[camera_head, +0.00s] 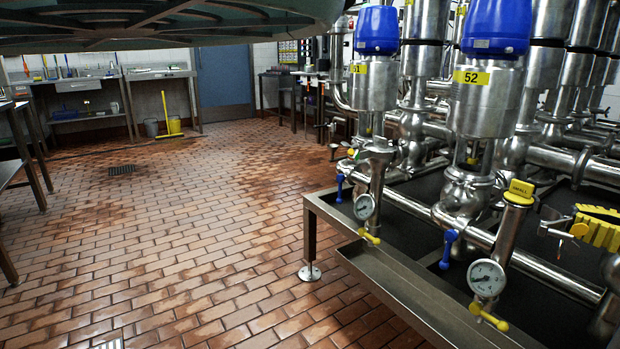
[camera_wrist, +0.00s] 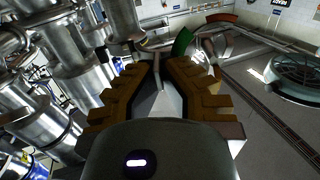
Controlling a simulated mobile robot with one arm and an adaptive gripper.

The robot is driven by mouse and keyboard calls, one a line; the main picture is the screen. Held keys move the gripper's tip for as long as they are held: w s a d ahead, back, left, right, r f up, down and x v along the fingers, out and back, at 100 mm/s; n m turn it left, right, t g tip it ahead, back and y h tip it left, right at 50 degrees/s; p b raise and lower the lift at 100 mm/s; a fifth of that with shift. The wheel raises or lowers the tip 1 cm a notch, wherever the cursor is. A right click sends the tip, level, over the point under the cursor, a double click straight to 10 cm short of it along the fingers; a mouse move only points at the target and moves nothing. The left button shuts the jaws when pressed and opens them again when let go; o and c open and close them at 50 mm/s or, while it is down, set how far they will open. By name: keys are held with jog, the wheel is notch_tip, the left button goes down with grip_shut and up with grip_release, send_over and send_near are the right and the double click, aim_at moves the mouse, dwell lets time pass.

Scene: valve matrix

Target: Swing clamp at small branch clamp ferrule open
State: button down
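A branch pipe ends in a yellow cap marked SMALL (camera_head: 519,192), at the right in the head view. My gripper (camera_head: 583,226) enters from the right edge with yellow ridged fingers, close to the fitting; contact cannot be told.
Steel valves with blue tops, numbered 51 and 52 (camera_head: 470,78), stand behind the cap. A pressure gauge (camera_head: 487,278) and a blue handle (camera_head: 448,248) are close by. A steel drip tray (camera_head: 405,290) runs along the front. The tiled floor (camera_head: 180,240) at left is clear.

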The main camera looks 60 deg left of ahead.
dwell(0.5)
jog(key=c, duration=1.1)
grip_release()
jog(key=shift+a, duration=0.1)
jog(key=shift+c, duration=0.2)
